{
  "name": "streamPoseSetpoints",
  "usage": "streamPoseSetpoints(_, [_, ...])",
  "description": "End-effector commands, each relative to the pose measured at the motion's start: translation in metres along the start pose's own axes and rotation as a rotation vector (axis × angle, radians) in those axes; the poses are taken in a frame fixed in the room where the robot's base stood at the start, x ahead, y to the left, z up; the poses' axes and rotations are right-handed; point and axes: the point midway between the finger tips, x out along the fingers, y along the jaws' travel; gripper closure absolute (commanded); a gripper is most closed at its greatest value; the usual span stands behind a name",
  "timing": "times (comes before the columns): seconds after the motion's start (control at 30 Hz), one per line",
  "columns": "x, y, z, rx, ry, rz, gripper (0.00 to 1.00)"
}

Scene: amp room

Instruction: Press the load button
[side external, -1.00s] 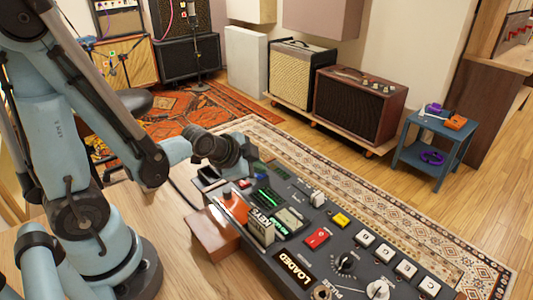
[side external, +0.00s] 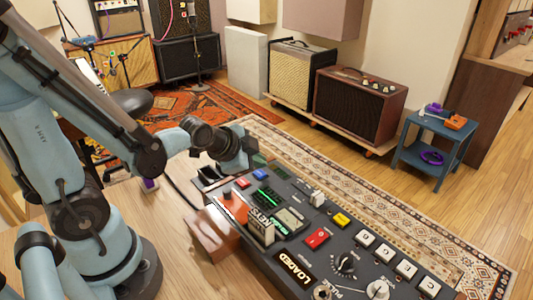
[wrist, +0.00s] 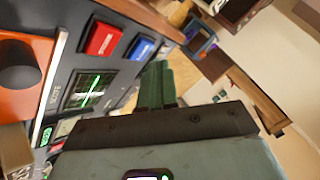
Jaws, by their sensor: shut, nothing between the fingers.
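A dark control panel (side external: 375,250) with many buttons lies along the table. Near its far end are a red button (side external: 243,183) and a blue button (side external: 259,173). The same red button (wrist: 102,38) and blue button (wrist: 139,47) show in the wrist view, with labels too blurred to read. A larger red button (side external: 317,238) and a yellow button (side external: 340,219) sit mid-panel. A sign reads LOADED (side external: 294,266). I cannot tell which button is load. My gripper (wrist: 157,85) is shut and empty, beside the blue button; its fingertips are hard to make out in the side view.
An orange unit with a black knob (wrist: 19,65) stands beside the small screen (wrist: 88,90). White buttons (side external: 386,254) and knobs fill the near end. A brown block (side external: 213,234) sits at the panel's left edge. Amplifiers (side external: 360,110) and a blue side table (side external: 434,145) stand beyond.

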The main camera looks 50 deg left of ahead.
Motion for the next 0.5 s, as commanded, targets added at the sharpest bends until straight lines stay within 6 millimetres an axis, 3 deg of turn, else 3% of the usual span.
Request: streamPoseSetpoints(0.5, [-0.028,-0.021,-0.021,0.000,0.000,0.000,1.00])
